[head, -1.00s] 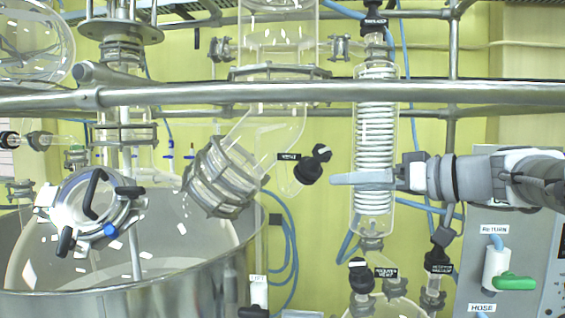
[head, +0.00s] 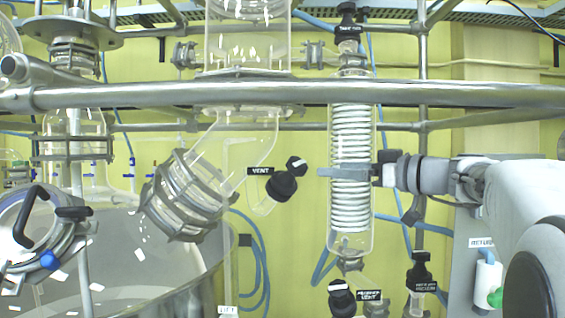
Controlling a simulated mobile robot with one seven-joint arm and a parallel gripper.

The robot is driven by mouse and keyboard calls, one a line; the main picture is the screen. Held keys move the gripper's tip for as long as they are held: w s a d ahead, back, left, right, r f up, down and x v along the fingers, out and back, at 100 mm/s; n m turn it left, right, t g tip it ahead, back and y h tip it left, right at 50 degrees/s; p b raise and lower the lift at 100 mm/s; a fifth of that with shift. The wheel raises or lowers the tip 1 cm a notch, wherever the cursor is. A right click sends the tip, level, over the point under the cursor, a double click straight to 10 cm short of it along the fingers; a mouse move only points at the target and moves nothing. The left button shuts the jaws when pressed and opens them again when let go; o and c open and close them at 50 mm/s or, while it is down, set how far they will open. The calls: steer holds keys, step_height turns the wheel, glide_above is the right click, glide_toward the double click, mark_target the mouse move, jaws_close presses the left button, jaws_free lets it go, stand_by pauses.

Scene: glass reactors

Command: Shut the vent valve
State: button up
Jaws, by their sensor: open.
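The vent valve is a black knob (head: 284,186) on a short glass side tube, beside a black VENT label (head: 260,170). A smaller black cap with a white mark (head: 296,165) sits at its upper right. My gripper (head: 320,172) comes in from the right, level with the valve. It is open and seems empty, its grey finger pointing left. In the picture a small gap separates the fingertip from the knob; their difference in depth is unclear. The finger crosses the view of the coiled glass condenser (head: 351,210).
A horizontal steel rail (head: 250,95) runs across above the valve.

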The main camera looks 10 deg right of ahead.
mark_target(301, 165)
steer(key=p+x, duration=0.3)
steer(key=x, duration=0.7)
steer(key=shift+a+r, duration=0.1)
steer(key=shift+r, duration=0.05)
steer(key=shift+w+a+p, duration=0.35)
steer(key=shift+w+a, duration=0.05)
steer(key=shift+w, duration=0.2)
steer(key=c, duration=1.4)
steer(key=shift+f+m+b, duration=0.25)
steer(key=shift+m+b, duration=0.05)
steer(key=shift+b, duration=0.35)
